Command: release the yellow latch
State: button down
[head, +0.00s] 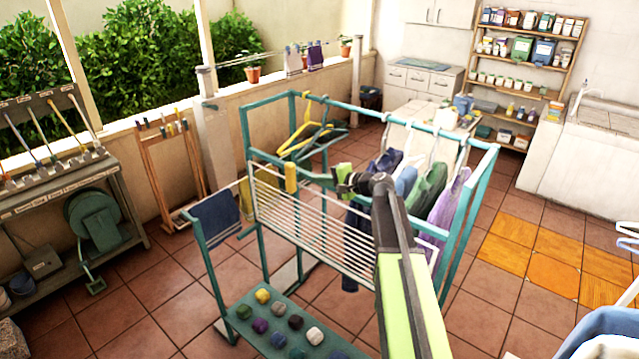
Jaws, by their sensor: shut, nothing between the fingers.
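The yellow latch (290,178) is a small upright yellow block at the top edge of the white-barred panel on the teal drying rack (258,150). My arm reaches in from the lower right. My gripper (312,178) points left, with its dark tip just right of the latch. The gripper is shut and empty. I cannot tell whether its tip touches the latch. The white-barred panel (300,222) stands tilted below the latch, and my arm hides part of its right side.
Clothes (428,190) hang on the rack's right side, and yellow hangers (305,135) hang at its back. A teal shelf (262,325) with several coloured round lumps lies low in front. A workbench (75,195) stands at left. Tiled floor is open at right.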

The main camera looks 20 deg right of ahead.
aim_at(293, 174)
jog(key=x, duration=0.6)
jog(key=r+b+x, duration=0.1)
jog(key=x, duration=0.1)
jog(key=shift+w+a+f, duration=0.15)
jog(key=shift+w+a, duration=0.15)
jog(key=shift+w, duration=0.15)
jog(key=shift+w+a, duration=0.1)
